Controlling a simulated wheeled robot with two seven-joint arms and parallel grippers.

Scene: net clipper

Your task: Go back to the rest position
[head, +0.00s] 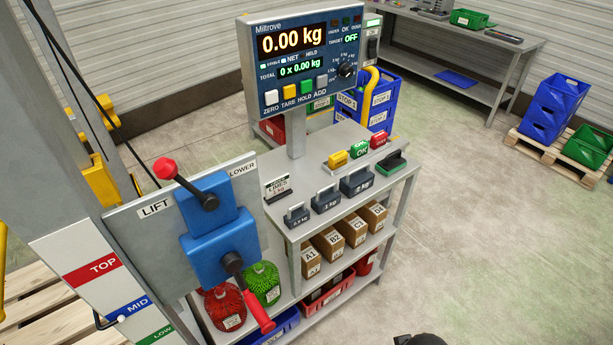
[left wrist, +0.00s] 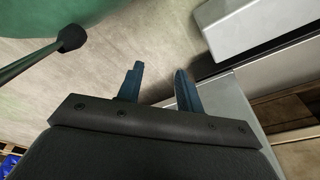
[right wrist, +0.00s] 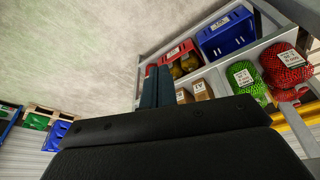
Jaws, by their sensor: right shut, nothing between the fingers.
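In the left wrist view my left gripper (left wrist: 159,70) has its two blue fingers apart, with nothing between them. A dark rod with a round black end (left wrist: 71,38) shows to the left of it, apart from the fingers. In the right wrist view my right gripper (right wrist: 158,72) has its fingers together and holds nothing. The shelf unit shows beyond it. In the head view neither gripper can be made out. A dark rounded piece, cut off at the bottom edge, may be part of my arm.
A weighing stand with a display (head: 300,60) reads 0.00 kg. Beside it is a lift panel (head: 140,250) with a red-knobbed lever (head: 187,184) and a red-handled lever (head: 247,290). Weights (head: 326,200) and boxes (head: 329,242) fill the shelf unit. Open floor (head: 490,240) lies to the right.

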